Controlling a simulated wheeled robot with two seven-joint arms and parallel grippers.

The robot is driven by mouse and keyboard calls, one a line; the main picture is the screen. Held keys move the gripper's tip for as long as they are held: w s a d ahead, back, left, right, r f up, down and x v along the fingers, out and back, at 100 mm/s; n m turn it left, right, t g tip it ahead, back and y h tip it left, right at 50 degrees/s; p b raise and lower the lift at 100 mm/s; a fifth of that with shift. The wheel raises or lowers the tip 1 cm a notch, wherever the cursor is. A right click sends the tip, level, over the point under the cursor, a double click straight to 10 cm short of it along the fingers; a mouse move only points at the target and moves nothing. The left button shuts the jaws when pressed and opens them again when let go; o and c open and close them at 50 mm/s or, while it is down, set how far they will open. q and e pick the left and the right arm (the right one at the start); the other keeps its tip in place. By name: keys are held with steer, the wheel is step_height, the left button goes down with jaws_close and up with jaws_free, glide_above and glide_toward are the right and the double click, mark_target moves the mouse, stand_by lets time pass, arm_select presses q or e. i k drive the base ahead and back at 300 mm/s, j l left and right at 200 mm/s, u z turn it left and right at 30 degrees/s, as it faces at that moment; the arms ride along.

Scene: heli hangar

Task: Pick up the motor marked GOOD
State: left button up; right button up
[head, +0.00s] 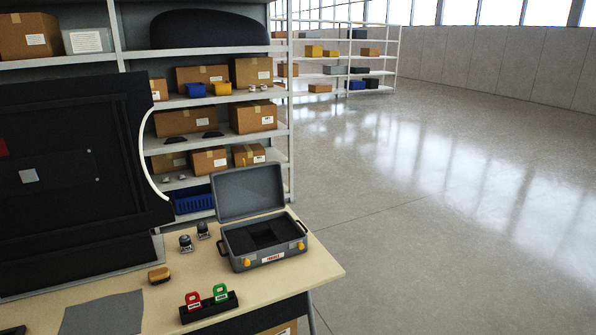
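Two small dark motors with silvery parts stand side by side on the workbench (150,300). The nearer motor (185,243) is on the left, and the other motor (203,230) is just behind it to the right. I cannot read a GOOD mark on either one. In front, a black holder (209,307) carries a red tag (193,299) and a green tag (220,293); their lettering is too small to read. An open grey case (262,245) with dark foam and an empty recess stands right of the motors. Neither of my grippers is in view.
A brown-topped block (159,275) and a grey cloth (103,313) lie on the bench. A large black panel (75,170) rises at the left. Shelves (205,101) with boxes stand behind. The bench ends right of the case; open floor (450,220) lies beyond.

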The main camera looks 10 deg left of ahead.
mark_target(203, 233)
steer(key=i+z, duration=0.35)
steer(key=i, duration=0.3)
steer(key=i+j+z, duration=0.2)
steer(key=i+z, duration=0.2)
steer(key=i, duration=0.2)
steer(key=i+l+z, duration=0.15)
steer(key=i+z, duration=0.2)
steer(key=i, duration=0.45)
steer(key=i+z, duration=0.35)
steer(key=i, duration=0.45)
steer(key=i+j+u, duration=0.15)
steer(key=i+u, duration=0.15)
steer(key=u, duration=0.15)
steer(key=i+u, duration=0.65)
steer(key=u, duration=0.2)
steer(key=i+l+u, duration=0.15)
steer(key=i+u, duration=0.15)
steer(key=u, duration=0.15)
steer(key=i+j+u, duration=0.1)
steer(key=i+u, duration=0.55)
steer(key=u, duration=0.15)
steer(key=i+u, duration=0.45)
steer(key=i+l+u, duration=0.2)
steer(key=u, duration=0.2)
steer(key=i+l+u, duration=0.4)
steer(key=k+j, duration=0.1)
